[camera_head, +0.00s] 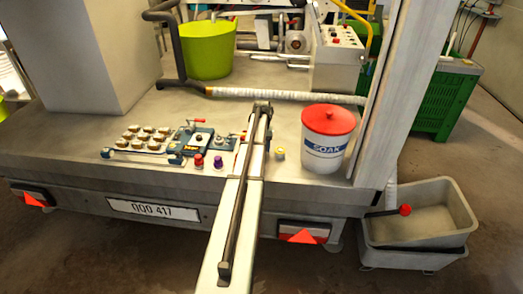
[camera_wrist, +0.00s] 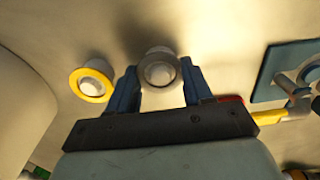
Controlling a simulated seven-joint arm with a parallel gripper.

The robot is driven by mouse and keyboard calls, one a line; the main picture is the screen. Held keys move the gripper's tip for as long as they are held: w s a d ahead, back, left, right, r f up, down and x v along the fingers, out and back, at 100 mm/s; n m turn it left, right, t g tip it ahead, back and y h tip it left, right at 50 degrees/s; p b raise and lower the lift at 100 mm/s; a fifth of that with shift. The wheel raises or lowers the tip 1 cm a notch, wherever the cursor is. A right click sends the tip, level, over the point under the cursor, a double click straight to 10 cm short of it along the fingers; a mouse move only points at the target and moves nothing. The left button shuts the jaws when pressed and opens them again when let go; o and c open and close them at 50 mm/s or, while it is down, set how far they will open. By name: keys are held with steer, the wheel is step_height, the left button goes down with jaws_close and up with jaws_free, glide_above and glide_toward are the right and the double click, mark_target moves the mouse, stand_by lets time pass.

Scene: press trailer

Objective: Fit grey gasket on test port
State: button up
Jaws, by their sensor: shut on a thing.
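My gripper (camera_wrist: 160,88) shows in the wrist view with two blue fingers, one on each side of a grey ring, the gasket (camera_wrist: 147,71). The jaws are shut on it. A pale round centre shows inside the ring; I cannot tell whether that is a port inside it or the surface behind. A dark shadow lies just above the ring. A yellow ring (camera_wrist: 76,86) around a pale round piece stands just left of the fingers, apart from them. It also shows in the head view as a small yellow-topped piece (camera_head: 279,153). In the head view my arm hides the gasket.
A blue fixture (camera_wrist: 283,78) with a yellow-ended part is right of the fingers. In the head view, a red knob (camera_head: 198,160) and purple knob (camera_head: 217,163) stand left of my arm. A red-lidded white bucket (camera_head: 326,150) stands to the right on the trailer bed (camera_head: 90,110).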

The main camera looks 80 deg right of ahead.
steer(key=shift+r, duration=2.5)
steer(key=shift+w, duration=0.1)
steer(key=w+d+r+n, duration=0.1)
steer(key=w+d+n, duration=0.1)
steer(key=w, duration=1.4)
glide_above(219, 137)
steer(key=a, duration=0.2)
steer(key=shift+s+r, duration=0.3)
steer(key=shift+r, duration=0.1)
steer(key=shift+w+d+r+m, duration=0.1)
steer(key=shift+w+d+m, duration=0.15)
steer(key=shift+d, duration=0.35)
steer(key=shift+w+d+r+m, duration=0.1)
steer(key=shift+w+d+m, duration=0.1)
steer(key=shift+d, duration=0.4)
steer(key=shift+a+f+m, duration=0.15)
steer(key=shift+a+m, duration=0.05)
steer(key=shift+m, duration=0.35)
steer(key=shift+f, duration=2.85)
steer(key=shift+r, duration=0.8)
